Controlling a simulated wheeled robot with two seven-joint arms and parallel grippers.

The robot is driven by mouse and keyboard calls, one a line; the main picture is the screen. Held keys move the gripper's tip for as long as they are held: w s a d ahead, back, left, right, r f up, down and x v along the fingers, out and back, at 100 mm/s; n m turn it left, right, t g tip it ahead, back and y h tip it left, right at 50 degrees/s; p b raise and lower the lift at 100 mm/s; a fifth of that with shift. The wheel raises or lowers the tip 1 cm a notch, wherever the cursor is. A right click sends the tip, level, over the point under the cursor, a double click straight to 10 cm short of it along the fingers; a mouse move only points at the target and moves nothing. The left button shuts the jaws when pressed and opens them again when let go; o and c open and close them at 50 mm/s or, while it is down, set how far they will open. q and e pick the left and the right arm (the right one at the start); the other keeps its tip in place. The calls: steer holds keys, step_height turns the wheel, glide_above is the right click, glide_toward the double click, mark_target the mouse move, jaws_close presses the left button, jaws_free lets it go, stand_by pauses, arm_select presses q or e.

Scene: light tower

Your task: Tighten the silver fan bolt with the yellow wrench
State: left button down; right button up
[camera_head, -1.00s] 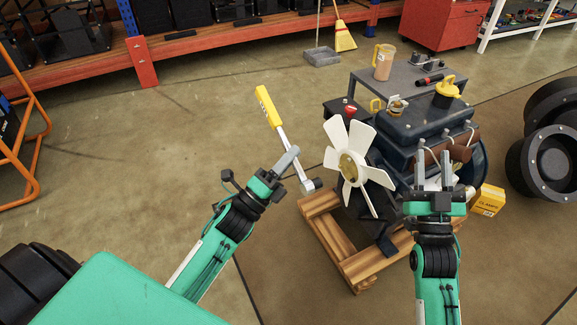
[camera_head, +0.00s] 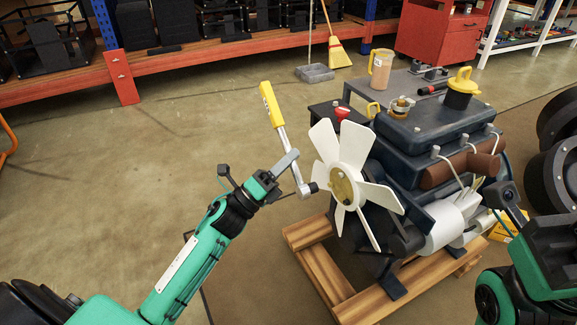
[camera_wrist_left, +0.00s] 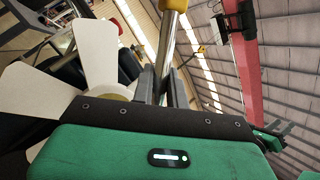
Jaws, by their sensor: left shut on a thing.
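The wrench has a yellow handle (camera_head: 271,104) and a silver shaft, which slants down to a dark socket end near the fan hub. My left gripper (camera_head: 283,166) is shut on the shaft, left of the fan. The left wrist view shows the shaft (camera_wrist_left: 167,50) between my fingers (camera_wrist_left: 162,88). The white fan (camera_head: 350,150) has a brass-coloured hub (camera_head: 342,187), with the socket end just left of it. I cannot tell whether they touch. The silver bolt is not distinct. My right gripper (camera_head: 512,205) is at the right edge, its fingers unclear.
The dark engine (camera_head: 420,140) stands on a wooden pallet (camera_head: 325,272). Black wheels (camera_head: 560,150) stand at right. Shelving (camera_head: 200,42) lines the back. Floor at left is free.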

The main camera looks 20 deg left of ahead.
arm_select(q)
steer(key=shift+w+f, duration=0.1)
steer(key=shift+w, duration=0.35)
steer(key=w+d, duration=0.1)
steer(key=w, duration=0.1)
steer(key=w+d, duration=0.1)
steer(key=w, duration=0.1)
steer(key=shift+d, duration=0.4)
stand_by(1.0)
stand_by(0.3)
steer(key=shift+w+d, duration=0.15)
